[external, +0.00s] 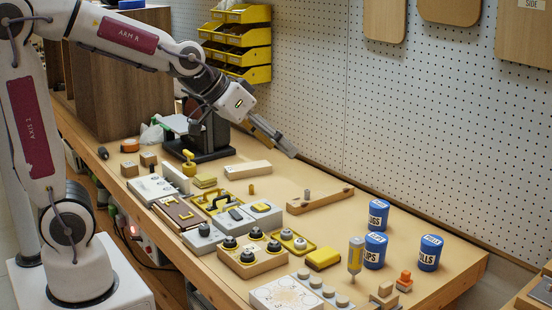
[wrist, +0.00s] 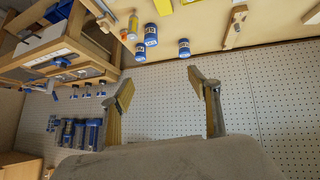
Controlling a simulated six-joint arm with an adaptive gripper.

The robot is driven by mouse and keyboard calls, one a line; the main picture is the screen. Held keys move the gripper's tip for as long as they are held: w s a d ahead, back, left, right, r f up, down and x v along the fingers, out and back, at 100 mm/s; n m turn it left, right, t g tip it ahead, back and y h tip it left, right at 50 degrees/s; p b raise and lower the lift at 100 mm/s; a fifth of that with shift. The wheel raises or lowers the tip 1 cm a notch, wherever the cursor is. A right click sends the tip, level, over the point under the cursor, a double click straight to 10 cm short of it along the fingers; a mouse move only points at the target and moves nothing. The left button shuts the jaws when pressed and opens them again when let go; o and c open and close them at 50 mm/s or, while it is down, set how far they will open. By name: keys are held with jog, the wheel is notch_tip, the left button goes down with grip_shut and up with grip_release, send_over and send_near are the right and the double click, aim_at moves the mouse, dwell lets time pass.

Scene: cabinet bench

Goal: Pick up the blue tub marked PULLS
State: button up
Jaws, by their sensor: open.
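Three blue tubs with white-lettered labels stand upright at the right end of the bench. The front right tub (external: 429,254), whose visible letters end in "LLS", fits the PULLS mark. A tub ending in "IPS" (external: 375,252) stands to its left, and one ending in "UGS" (external: 378,214) stands behind that. The wrist view shows three blue tubs at its top, with labels too small to read. My gripper (external: 284,145) is open and empty, high over the back of the bench, left of and well apart from the tubs. Its spread fingers (wrist: 161,84) show in the wrist view.
A yellow-grey bottle (external: 356,256) and an orange-topped piece (external: 404,281) stand close to the tubs. A wooden bar (external: 320,200) lies left of them. The pegboard wall (external: 440,130) rises behind. Bare bench lies between the bar and the wall.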

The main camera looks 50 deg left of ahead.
jog(key=w+d+f+t, duration=0.1)
jog(key=w+d+f, duration=0.2)
jog(key=w+d, duration=0.6)
jog(key=t, duration=0.3)
send_over(425, 249)
jog(key=s+a, duration=0.3)
jog(key=s, duration=0.3)
notch_tip(425, 249, down, 12)
jog(key=d+f, duration=0.1)
jog(key=f, duration=0.2)
jog(key=d+f+t+y, duration=0.1)
jog(key=f, duration=0.2)
jog(key=w+d+f+n+t+y, duration=0.1)
jog(key=f, duration=0.3)
jog(key=shift+w+d, duration=0.1)
jog(key=shift+d, duration=0.15)
jog(key=shift+a+f+y, duration=0.2)
jog(key=shift+f+y, duration=0.1)
jog(key=shift+f, duration=0.45)
jog(key=shift+w+a, duration=0.1)
